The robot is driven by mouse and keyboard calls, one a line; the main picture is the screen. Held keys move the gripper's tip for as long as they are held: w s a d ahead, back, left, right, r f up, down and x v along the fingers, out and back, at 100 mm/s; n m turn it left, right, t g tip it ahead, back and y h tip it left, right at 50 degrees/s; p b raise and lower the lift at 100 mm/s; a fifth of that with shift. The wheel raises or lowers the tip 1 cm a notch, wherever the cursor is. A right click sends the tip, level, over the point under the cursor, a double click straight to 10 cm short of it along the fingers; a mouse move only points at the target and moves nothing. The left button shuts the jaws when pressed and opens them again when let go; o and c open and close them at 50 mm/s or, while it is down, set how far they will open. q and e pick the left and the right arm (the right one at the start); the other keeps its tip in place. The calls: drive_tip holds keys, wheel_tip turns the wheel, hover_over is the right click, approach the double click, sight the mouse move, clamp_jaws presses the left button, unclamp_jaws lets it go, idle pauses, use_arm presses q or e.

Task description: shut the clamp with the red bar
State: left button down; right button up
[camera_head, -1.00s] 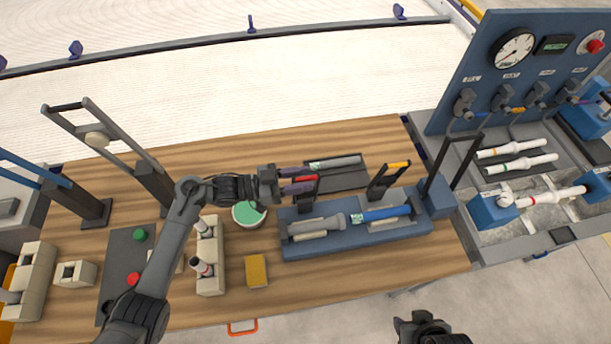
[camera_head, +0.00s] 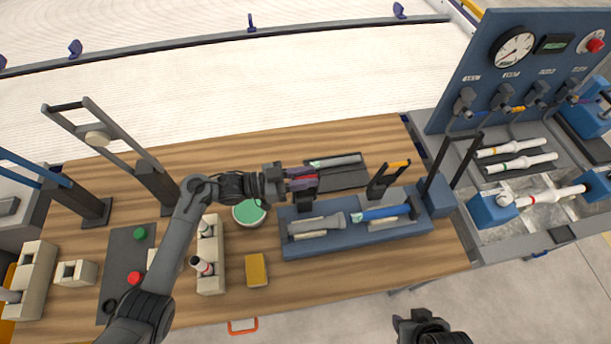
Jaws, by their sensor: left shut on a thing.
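The clamp with the red bar (camera_head: 312,176) stands up at the back left of the blue fixture (camera_head: 350,243). My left gripper (camera_head: 303,179) is shut on the red bar, its fingers covering most of it. The clamp is upright and open, above a grey pipe piece (camera_head: 318,224) lying in the fixture. To its right, a blue pipe piece (camera_head: 382,213) lies in line with the grey one. A second clamp with a yellow bar (camera_head: 399,164) also stands open. My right gripper (camera_head: 432,335) is at the bottom edge, away from the table; its fingers are not clear.
A dark tray with a grey pipe (camera_head: 345,161) lies behind the fixture. A green-topped round tub (camera_head: 249,212), a yellow block (camera_head: 256,270) and a beige rack (camera_head: 211,279) stand left of it.

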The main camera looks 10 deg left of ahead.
use_arm(q)
drive_tip(key=shift+s+f, duration=0.15)
drive_tip(key=shift+s, duration=0.05)
drive_tip(key=s+d+f+m+b, duration=0.3)
drive_tip(key=s+f+m, duration=0.2)
drive_tip(key=s, duration=0.4)
drive_tip(key=shift+s+f+m+b, duration=0.15)
drive_tip(key=shift+f+m+b, duration=0.2)
drive_tip(key=shift+m, duration=0.55)
drive_tip(key=shift+d, duration=0.1)
drive_tip(key=c, duration=1.1)
unclamp_jaws()
drive_tip(key=shift+r, duration=0.15)
drive_tip(key=shift+r, duration=0.1)
